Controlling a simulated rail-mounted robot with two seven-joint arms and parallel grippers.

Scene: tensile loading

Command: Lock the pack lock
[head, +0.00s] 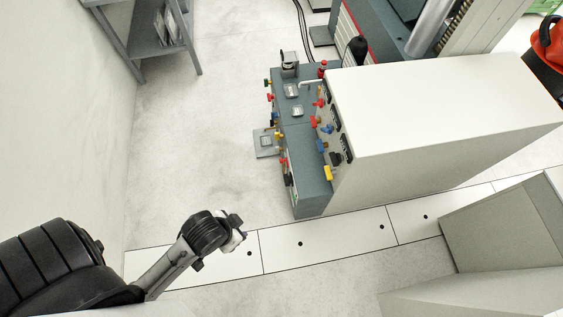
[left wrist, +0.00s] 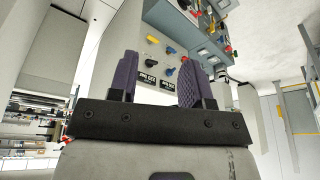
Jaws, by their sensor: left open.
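A white cabinet (head: 440,105) with a blue-grey front unit (head: 307,175) stands right of centre in the head view. Several small red, yellow, blue and black handles sit on its front, including a yellow one (head: 328,173) low on the panel. I cannot tell which of them is the pack lock. My left gripper (head: 240,233) is low and left of the unit, apart from it. In the left wrist view its two purple fingers (left wrist: 158,82) are spread and empty. Beyond them is the panel with a yellow handle (left wrist: 152,40) and black labelled displays. My right gripper is not in view.
A grey shelf rack (head: 160,40) stands at the upper left by the wall. A pale box-like cabinet (head: 505,220) is at the lower right. A floor rail strip (head: 330,238) runs below the unit. The floor left of the unit is mostly clear.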

